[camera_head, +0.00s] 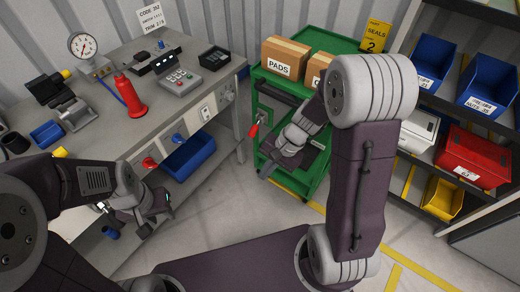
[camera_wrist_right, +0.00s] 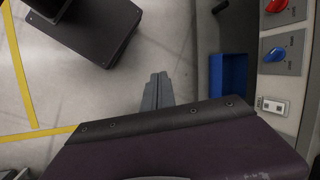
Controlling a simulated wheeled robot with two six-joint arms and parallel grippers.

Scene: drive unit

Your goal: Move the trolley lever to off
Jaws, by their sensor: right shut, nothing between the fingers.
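The green trolley (camera_head: 300,187) stands right of the bench in the head view. A lever with a red grip (camera_head: 253,130) shows at its left side, by the near left post. The grip points down and slightly left. Its markings are not readable. My right gripper (camera_head: 267,174) is beside the trolley, right of and below the lever, apart from it in the picture. In the right wrist view, my right gripper's fingers (camera_wrist_right: 157,88) are together and empty. I cannot make out the lever there. My left gripper (camera_head: 150,220) is low at the bench's front; its finger gap is unclear.
The bench (camera_head: 120,110) holds a gauge, a red bottle and a control box. Its front has red and blue knobs and a blue bin (camera_head: 190,157). Cardboard boxes (camera_head: 285,58) sit on the trolley. Shelves with bins (camera_head: 475,155) stand at right. Floor between is partly free.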

